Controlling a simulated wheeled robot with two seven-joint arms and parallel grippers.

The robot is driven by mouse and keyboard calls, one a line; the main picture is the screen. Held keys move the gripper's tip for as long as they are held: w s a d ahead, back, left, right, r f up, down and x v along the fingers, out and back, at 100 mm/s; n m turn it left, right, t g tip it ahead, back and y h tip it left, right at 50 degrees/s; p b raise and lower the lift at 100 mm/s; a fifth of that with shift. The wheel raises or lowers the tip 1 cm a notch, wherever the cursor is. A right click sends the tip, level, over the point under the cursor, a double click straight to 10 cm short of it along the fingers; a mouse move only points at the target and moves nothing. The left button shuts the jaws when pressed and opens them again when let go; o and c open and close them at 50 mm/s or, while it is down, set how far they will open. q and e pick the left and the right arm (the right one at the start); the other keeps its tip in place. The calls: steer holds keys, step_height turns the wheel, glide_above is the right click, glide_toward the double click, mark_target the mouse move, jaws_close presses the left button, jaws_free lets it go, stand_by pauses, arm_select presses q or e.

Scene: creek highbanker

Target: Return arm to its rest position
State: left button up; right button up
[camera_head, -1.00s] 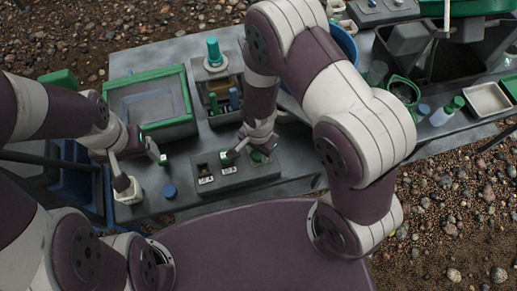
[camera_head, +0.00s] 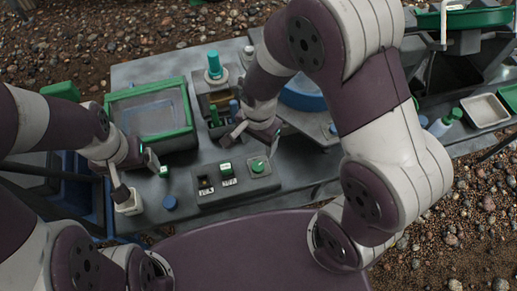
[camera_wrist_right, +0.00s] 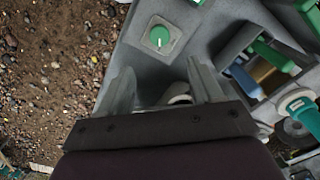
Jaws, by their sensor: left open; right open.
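My right gripper (camera_head: 255,138) is open and empty, just behind the grey control box (camera_head: 235,183). My left gripper (camera_head: 138,174) is open at the left side of the table, beside a small white container (camera_head: 129,203). Its own fingers partly overlap that container, so contact cannot be told.
A green-framed box (camera_head: 152,112) and a rack with a teal-capped item (camera_head: 214,66) stand behind the control box. A blue basin (camera_head: 302,93) is partly hidden by my right arm. A green-capped bottle (camera_head: 447,122) and pale tray (camera_head: 484,110) are at right.

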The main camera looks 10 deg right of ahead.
steer(key=shift+r, duration=0.3)
stand_by(0.5)
steer(key=s+d+r+n+t, duration=0.1)
steer(key=s+d+r+n, duration=0.2)
steer(key=d+r+n, duration=0.3)
steer(key=d+n, duration=0.2)
steer(key=n, duration=0.2)
steer(key=shift+s+d+r, duration=0.2)
steer(key=shift+s+r, duration=0.15)
steer(key=shift+r, duration=0.05)
steer(key=shift+s, duration=0.1)
